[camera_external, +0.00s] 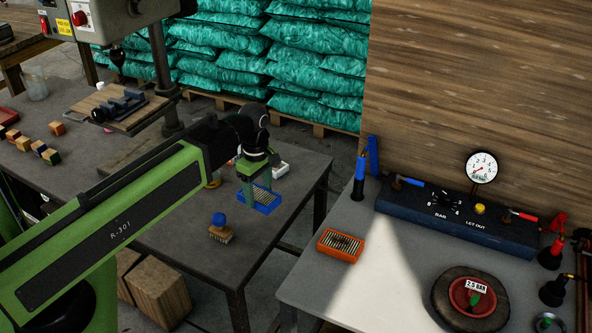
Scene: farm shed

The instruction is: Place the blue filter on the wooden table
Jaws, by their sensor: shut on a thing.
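The blue filter (266,207), a blue rectangular frame with pale pleats inside, is at the right part of the dark-topped table (180,235). My gripper (258,190) points down and is shut on the blue filter, with its green fingers over the frame. I cannot tell whether the filter rests on the tabletop or hangs just above it. The fingers hide part of it. A similar filter with an orange frame (340,246) lies on the light grey table at the right.
A blue-knobbed brush (219,230) stands left of and nearer than the filter. A small white object (281,170) lies behind it. Several small blocks (38,148) are at the far left. A pressure gauge panel (450,215) is on the grey table. A gap separates the tables.

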